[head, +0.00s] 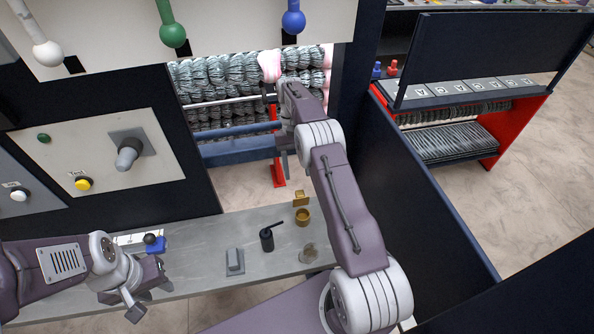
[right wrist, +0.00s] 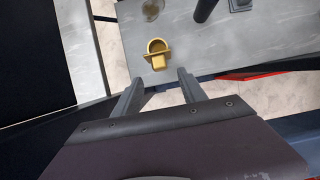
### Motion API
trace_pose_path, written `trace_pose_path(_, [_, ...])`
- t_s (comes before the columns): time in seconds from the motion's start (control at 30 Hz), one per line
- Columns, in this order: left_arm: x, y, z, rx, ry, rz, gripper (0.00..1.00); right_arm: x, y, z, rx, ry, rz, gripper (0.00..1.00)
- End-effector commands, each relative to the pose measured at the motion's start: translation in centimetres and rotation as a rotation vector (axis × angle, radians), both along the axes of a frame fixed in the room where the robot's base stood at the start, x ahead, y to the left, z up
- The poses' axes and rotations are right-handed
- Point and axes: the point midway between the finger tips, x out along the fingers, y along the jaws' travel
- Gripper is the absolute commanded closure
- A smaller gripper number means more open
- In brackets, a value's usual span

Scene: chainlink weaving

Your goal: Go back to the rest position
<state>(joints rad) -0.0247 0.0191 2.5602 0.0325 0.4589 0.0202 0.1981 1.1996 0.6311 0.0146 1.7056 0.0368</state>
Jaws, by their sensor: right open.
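My right arm reaches forward across the middle of the head view. Its gripper (head: 271,96) is in front of the rolls of wire mesh (head: 207,85). In the right wrist view the right gripper (right wrist: 157,80) has its two fingers apart with nothing between them. My left gripper (head: 151,299) is low at the left in the head view, over the front of the grey bench (head: 200,262). Its fingers look apart and I see nothing held.
On the bench stand a blue block with a black knob (head: 155,244), a grey switch (head: 235,262), a black pot (head: 267,239), a gold cup (head: 302,216) and a clear glass (head: 308,253). A control panel (head: 95,160) is left; a dark partition (head: 430,190) is right.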

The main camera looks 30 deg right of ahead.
Motion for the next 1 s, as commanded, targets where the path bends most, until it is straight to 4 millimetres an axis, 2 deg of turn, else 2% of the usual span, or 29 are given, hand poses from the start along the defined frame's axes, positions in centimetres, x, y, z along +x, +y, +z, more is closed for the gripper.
trace_pose_path(0.2, [0.0, 0.0, 0.0, 0.0, 0.0, 0.0, 0.64, 0.2, -0.1, 0.9, 0.0, 0.0, 0.0, 0.51])
trace_pose_path(0.67, [0.0, 0.0, -0.5, 0.0, -0.001, 0.0, 0.64, 0.3, 0.2, 0.5, 0.0, -0.002, 0.006, 0.51])
trace_pose_path(0.73, [0.0, 0.0, -1.2, 0.0, -0.001, 0.0, 0.64, 1.2, 0.7, 1.8, -0.009, -0.047, 0.021, 0.51])
trace_pose_path(0.83, [0.0, 0.0, -2.5, 0.0, 0.0, 0.0, 0.64, 1.8, 1.9, 5.1, -0.02, -0.117, 0.05, 0.51])
trace_pose_path(0.9, [0.0, 0.0, -3.5, 0.0, 0.0, 0.0, 0.64, 0.5, 3.2, 7.0, -0.019, -0.121, 0.074, 0.51])
trace_pose_path(1.0, [0.0, 0.0, -4.7, 0.0, 0.0, 0.0, 0.64, -1.6, 4.8, 8.4, -0.018, -0.136, 0.105, 0.51])
